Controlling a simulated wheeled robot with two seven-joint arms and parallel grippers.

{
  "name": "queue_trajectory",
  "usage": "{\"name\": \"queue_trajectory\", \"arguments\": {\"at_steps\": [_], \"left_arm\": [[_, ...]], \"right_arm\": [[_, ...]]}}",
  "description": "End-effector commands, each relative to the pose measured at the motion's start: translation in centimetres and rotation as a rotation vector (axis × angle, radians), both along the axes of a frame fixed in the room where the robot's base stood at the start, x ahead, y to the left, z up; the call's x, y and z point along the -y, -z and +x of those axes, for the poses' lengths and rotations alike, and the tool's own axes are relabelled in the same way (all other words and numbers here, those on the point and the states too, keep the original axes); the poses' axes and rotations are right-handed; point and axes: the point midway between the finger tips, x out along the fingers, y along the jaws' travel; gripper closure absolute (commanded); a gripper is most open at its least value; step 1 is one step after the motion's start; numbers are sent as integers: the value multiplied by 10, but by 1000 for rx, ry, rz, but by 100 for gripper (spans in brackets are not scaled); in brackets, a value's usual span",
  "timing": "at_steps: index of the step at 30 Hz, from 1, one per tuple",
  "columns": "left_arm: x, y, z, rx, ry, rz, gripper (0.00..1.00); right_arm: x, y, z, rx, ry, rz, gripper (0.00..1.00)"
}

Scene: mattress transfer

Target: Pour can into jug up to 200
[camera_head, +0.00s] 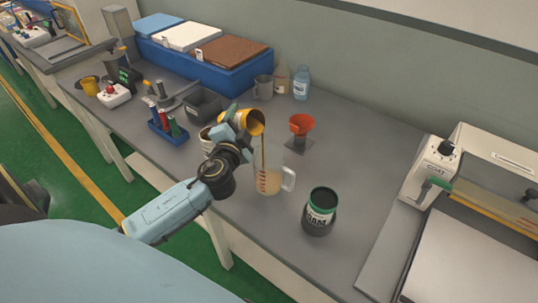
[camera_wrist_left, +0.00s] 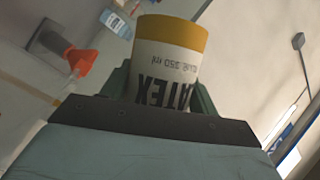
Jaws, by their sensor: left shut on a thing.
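My left gripper (camera_head: 236,124) is shut on the can (camera_head: 252,121) and holds it tilted above the jug. The can is white with an orange-yellow band and LATEX lettering; in the left wrist view the can (camera_wrist_left: 165,62) sits between the fingers. A thin brownish stream runs from its mouth down into the jug. The clear jug (camera_head: 269,180), with red marks and a handle on the right, stands upright on the bench and holds tan liquid. The liquid's level against the marks is too small to read. My right gripper is not in view.
A dark jar (camera_head: 319,212) labelled FOAM, with a green rim, stands right of the jug. An orange funnel (camera_head: 301,124) on a stand is behind it. A grey mug (camera_head: 263,87) and bottles are at the back. A coating machine (camera_head: 436,160) stands at right.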

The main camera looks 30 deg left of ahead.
Motion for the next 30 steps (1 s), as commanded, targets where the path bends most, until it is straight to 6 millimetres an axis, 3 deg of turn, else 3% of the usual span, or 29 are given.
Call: {"name": "queue_trajectory", "arguments": {"at_steps": [30], "left_arm": [[0,0,0,6,0,73,75]], "right_arm": [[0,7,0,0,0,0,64]]}}
